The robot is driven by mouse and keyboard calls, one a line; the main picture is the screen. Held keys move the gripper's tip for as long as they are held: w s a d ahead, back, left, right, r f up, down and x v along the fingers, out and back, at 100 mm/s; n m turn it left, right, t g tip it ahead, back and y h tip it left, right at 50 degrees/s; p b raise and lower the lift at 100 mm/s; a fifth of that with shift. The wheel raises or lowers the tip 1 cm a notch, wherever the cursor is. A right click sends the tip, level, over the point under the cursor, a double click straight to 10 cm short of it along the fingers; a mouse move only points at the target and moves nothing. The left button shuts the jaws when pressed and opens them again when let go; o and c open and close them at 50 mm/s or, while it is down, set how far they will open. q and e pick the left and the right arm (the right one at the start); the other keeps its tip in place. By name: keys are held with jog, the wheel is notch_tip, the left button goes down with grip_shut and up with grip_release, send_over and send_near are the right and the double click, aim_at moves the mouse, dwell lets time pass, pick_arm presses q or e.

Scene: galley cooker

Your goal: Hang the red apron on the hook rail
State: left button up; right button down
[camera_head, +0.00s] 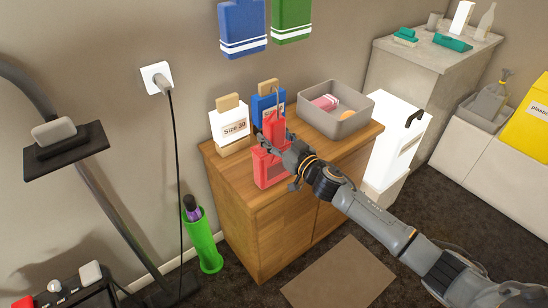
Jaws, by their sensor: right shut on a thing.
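The red apron (270,170) is upright at the top of the wooden cabinet, in the middle of the head view. My right gripper (277,152) reaches in from the lower right and is shut on it, across its middle. The fingers hide part of the apron, and I cannot tell whether its lower edge touches the cabinet top. A blue apron (242,25) and a green apron (291,18) hang against the wall at the top edge. The hook rail is out of view above them. My left gripper is not in view.
The wooden cabinet (235,215) also bears a white "Size 30" item (230,122), a blue item (261,103) behind the red apron, and a grey bin (340,122). A socket with a plug (156,78) is on the wall. A green holder (205,245) stands on the floor.

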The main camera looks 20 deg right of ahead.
aim_at(279, 130)
jog(key=shift+r, duration=0.1)
notch_tip(279, 130, up, 4)
jog(key=shift+s+a+f+p, duration=0.1)
jog(key=shift+s+f+p, duration=0.05)
jog(key=shift+p, duration=0.45)
jog(key=s+a+r+p, duration=0.1)
jog(key=s+a+r, duration=0.4)
jog(key=s+r, duration=0.4)
jog(key=s, duration=0.3)
jog(key=shift+s+a, duration=0.2)
jog(key=shift+a, duration=0.2)
